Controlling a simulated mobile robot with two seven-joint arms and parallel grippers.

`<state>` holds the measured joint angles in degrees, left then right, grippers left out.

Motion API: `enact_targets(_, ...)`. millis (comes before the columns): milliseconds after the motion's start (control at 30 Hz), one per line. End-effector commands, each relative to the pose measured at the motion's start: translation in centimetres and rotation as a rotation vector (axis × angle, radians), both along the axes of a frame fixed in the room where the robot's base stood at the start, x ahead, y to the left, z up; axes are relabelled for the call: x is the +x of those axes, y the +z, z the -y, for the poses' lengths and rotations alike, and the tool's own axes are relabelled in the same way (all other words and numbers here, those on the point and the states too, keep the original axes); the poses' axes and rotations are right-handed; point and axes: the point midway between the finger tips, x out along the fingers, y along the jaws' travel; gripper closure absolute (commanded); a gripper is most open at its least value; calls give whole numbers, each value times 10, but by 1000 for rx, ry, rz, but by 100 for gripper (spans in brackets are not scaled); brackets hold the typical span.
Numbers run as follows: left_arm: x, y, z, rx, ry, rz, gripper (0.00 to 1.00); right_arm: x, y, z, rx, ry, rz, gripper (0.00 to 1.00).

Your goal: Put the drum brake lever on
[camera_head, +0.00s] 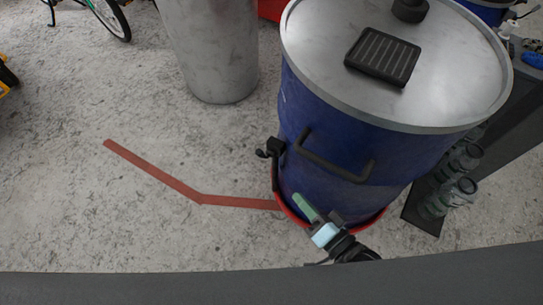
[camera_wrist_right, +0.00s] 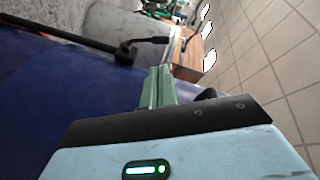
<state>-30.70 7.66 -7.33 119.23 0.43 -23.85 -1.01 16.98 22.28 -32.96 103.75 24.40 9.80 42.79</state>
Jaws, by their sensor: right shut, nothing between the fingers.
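The blue drum (camera_head: 320,110) stands at the right of the head view with a grey metal lid (camera_head: 450,75). A black brake lever (camera_head: 275,148) sits at its left side, beside the black handle (camera_head: 335,164). A thin arm hangs down from it and a small knob points left. In the right wrist view, the lever (camera_wrist_right: 125,53) is beyond my fingertips, with a thin rod to the right. My right gripper (camera_head: 298,198), with green fingers, is shut and empty at the drum's lower front, below and right of the lever and apart from it. My left gripper is not in view.
A red rim (camera_head: 370,221) surrounds the drum's base. A grey cylinder (camera_head: 210,50) stands behind left. Glass jars (camera_head: 450,195) are by a dark shelf at right. A red floor stripe (camera_head: 160,178) crosses open concrete at left. A bike wheel (camera_head: 112,18) is far back.

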Motion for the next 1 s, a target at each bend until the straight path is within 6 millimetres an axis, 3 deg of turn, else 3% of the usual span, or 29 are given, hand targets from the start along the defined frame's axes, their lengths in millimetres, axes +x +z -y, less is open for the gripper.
enact_targets(33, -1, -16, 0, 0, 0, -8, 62, 10, -11, -2, 37, 8, 7, 100)
enact_targets(100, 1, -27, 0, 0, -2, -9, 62, 22, -14, -3, 92, 18, 16, 100)
enact_targets(400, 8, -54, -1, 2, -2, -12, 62, 56, -19, -5, 251, 50, 33, 100)
enact_targets(1000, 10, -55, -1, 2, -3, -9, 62, 66, -15, -9, 278, 54, 38, 100)
